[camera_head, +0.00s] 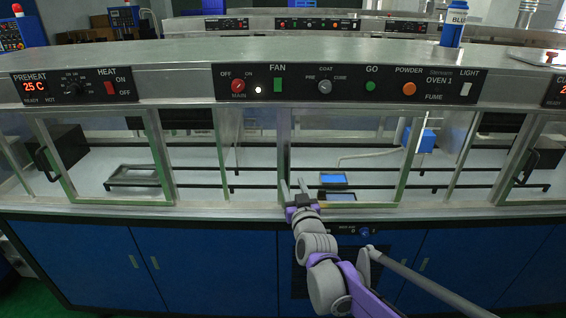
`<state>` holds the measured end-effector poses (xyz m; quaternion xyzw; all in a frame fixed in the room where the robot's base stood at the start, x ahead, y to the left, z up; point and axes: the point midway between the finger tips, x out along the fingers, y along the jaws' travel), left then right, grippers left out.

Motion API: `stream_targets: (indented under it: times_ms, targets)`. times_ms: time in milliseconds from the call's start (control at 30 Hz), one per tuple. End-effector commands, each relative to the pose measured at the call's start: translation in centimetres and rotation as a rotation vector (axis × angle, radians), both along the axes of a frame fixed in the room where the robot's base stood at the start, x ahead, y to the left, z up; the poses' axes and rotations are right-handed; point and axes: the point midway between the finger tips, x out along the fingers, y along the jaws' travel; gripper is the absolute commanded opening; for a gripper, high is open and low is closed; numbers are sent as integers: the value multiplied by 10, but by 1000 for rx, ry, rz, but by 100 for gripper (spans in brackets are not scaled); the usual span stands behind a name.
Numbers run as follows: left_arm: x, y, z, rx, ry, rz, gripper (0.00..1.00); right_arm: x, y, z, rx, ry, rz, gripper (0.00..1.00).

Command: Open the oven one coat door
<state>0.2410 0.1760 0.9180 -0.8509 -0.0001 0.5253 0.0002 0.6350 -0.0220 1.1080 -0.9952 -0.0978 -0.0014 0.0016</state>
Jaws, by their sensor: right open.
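The oven one control panel (345,84) is marked OVEN 1, with FAN, COAT, GO and POWDER controls. Below it are framed glass panes; a pale-framed pane (345,138) right of the centre post (284,150) looks like the coat door, though no label shows on it. Its frame appears to stand in place; I cannot tell how far it is open. My right gripper (294,184) is open and empty, its fingers pointing up in front of the lower left corner of that pane. I cannot tell whether they touch the frame. My left gripper is not in view.
Black handles show at the left (46,164) and right (526,166) panes. Behind the glass are a grey tray (133,176), blue items (333,179) and a blue box (420,140). Blue cabinet doors (200,265) lie below.

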Motion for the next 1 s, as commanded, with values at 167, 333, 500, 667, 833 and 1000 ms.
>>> stream_targets:
  times_ms: [167, 333, 500, 667, 833, 1000]
  targets:
    - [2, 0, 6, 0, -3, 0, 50, 27, 5, 1, -1, 1, 0, 47]
    - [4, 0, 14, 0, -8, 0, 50, 60, 12, 2, -1, 1, 0, 47]
    - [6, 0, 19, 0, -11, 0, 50, 84, 16, 2, -1, 2, 0, 47]
    - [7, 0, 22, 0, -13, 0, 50, 97, 19, 1, -1, 3, 0, 47]
    - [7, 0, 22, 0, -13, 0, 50, 100, 20, 0, -1, 3, 0, 47]
    - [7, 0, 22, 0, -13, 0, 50, 100, 19, 0, -1, 3, 0, 47]
